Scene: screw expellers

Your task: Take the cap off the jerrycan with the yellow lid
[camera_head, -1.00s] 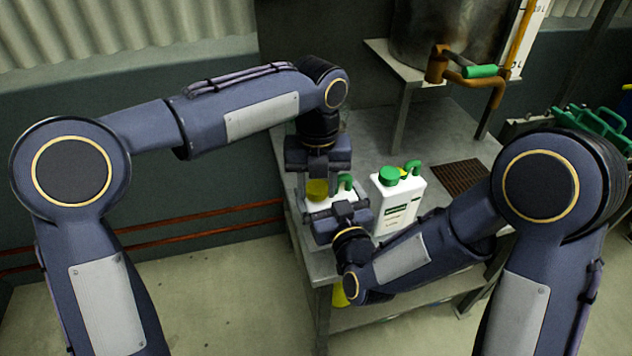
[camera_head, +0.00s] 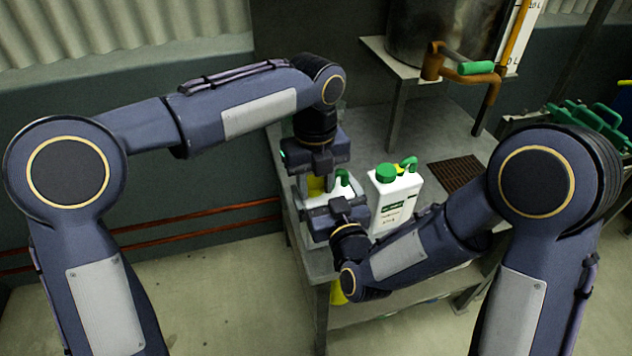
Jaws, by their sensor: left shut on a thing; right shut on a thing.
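The white jerrycan with the yellow lid (camera_head: 341,188) stands at the near left part of the metal table, largely hidden by my grippers. Its green spout or handle part shows at the top right. My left gripper (camera_head: 317,186) points down from above and is shut on the yellow lid (camera_head: 316,188). Whether the lid is still seated on the neck cannot be told. My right gripper (camera_head: 325,212) comes from the front right, low against the can, and is shut on the jerrycan's body. Its fingertips are partly hidden.
A second white jerrycan with a green lid (camera_head: 386,173) stands just right of the grippers. A metal tank (camera_head: 440,35) with a green-handled tap (camera_head: 475,68) stands behind on a stand. A brown grate (camera_head: 457,173) lies in the table at right.

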